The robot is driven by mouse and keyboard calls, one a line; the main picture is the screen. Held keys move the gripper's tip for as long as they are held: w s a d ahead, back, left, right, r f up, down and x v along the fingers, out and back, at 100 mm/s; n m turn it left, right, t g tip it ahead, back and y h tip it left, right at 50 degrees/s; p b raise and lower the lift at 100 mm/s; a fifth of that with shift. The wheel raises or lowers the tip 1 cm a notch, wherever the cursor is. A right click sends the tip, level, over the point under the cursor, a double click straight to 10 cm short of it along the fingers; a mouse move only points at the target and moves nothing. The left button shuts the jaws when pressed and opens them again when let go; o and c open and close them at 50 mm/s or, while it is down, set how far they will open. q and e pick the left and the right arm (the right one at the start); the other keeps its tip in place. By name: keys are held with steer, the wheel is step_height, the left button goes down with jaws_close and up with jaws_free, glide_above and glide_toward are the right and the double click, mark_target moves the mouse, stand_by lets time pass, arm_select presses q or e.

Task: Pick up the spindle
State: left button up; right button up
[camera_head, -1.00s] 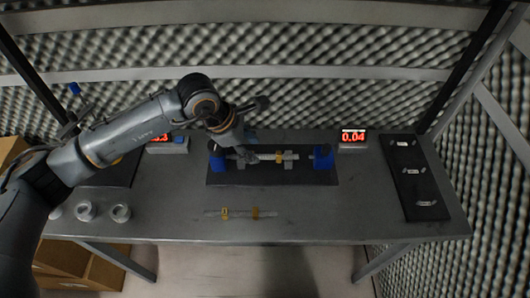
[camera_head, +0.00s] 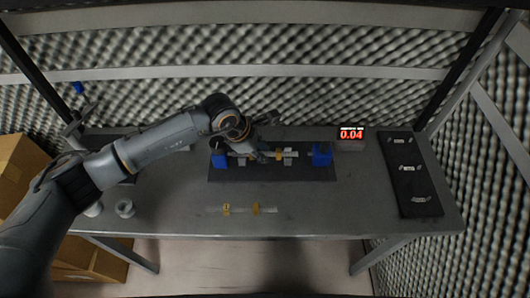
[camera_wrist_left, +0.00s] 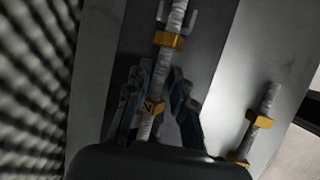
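One spindle (camera_head: 291,154), a grey rod with gold collars, lies across the fixture on the dark mat between two blue blocks. A similar spindle (camera_head: 241,209) lies on the bare table in front. My left gripper (camera_head: 262,157) is over the left-middle part of the fixture spindle. In the left wrist view its fingers (camera_wrist_left: 156,98) are spread, one on each side of the rod (camera_wrist_left: 174,20) near a gold collar. Whether they touch it I cannot tell. The front spindle (camera_wrist_left: 265,107) shows at right there. My right gripper is not in view.
Blue blocks stand at the left (camera_head: 219,160) and right (camera_head: 322,156) of the dark mat (camera_head: 300,175). A red-digit display (camera_head: 351,136) is behind right. A black board (camera_head: 411,180) lies at the right. White rings (camera_head: 125,208) sit at the left. The table's front right is clear.

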arm_select(q)
jaws_close()
steer(key=shift+w+r, duration=0.1)
